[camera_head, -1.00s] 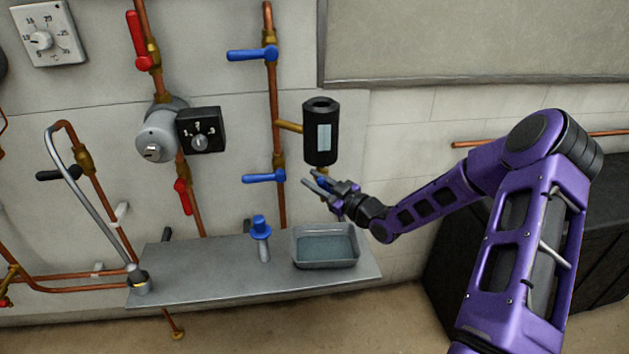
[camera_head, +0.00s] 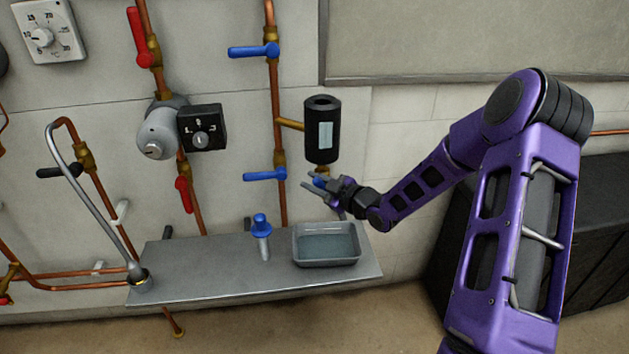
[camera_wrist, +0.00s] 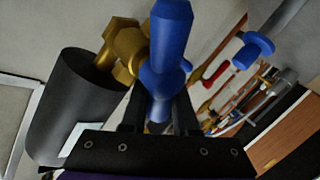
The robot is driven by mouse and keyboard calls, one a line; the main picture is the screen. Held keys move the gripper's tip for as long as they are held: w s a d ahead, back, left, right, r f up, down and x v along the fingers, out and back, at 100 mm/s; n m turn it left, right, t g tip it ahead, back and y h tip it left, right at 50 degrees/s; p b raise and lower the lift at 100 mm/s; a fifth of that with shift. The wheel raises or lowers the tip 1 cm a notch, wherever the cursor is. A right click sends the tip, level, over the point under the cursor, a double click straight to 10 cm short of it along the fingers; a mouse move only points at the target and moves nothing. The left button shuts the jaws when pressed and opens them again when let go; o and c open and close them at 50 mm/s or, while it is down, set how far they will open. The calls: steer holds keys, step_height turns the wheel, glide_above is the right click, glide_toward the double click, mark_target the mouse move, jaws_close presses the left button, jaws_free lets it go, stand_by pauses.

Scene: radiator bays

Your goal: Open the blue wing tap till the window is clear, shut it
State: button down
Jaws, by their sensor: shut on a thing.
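The blue wing tap (camera_wrist: 165,55) sits on a brass fitting (camera_wrist: 127,45) under the black cylinder (camera_head: 322,128). The cylinder has a pale window (camera_head: 326,135) on its front; in the head view it looks light blue-grey throughout. My gripper (camera_head: 312,184) is at the tap, just below the cylinder. The jaws are shut on the tap, whose blue wing stands between the fingers in the wrist view. In the head view the fingers hide most of the tap. A grey tray (camera_head: 326,258) of water stands below the gripper.
A blue-topped grey tool (camera_head: 262,236) stands on the metal shelf (camera_head: 200,275) left of the tray. Blue lever handles (camera_head: 265,174) and (camera_head: 253,51) sit on the copper pipe to the left. A black cabinet (camera_head: 600,215) stands at the right.

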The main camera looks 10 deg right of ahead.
steer(key=shift+f+n+g+h, duration=0.35)
steer(key=shift+f+n+h, duration=0.15)
steer(key=shift+n+h, duration=0.45)
steer(key=shift+f+n+g+h, duration=0.3)
steer(key=shift+f+n+h, duration=0.25)
steer(key=shift+n+h, duration=0.45)
steer(key=shift+f+n+g+h, duration=0.35)
steer(key=shift+f+n+h, duration=0.15)
steer(key=shift+n+h, duration=0.45)
steer(key=c, duration=0.7)
jaws_free()
steer(key=shift+f, duration=0.1)
steer(key=p+v, duration=0.2)
steer(key=v, duration=1.5)
steer(key=shift+s+a, duration=0.1)
steer(key=shift+s, duration=0.1)
steer(key=shift+w, duration=0.1)
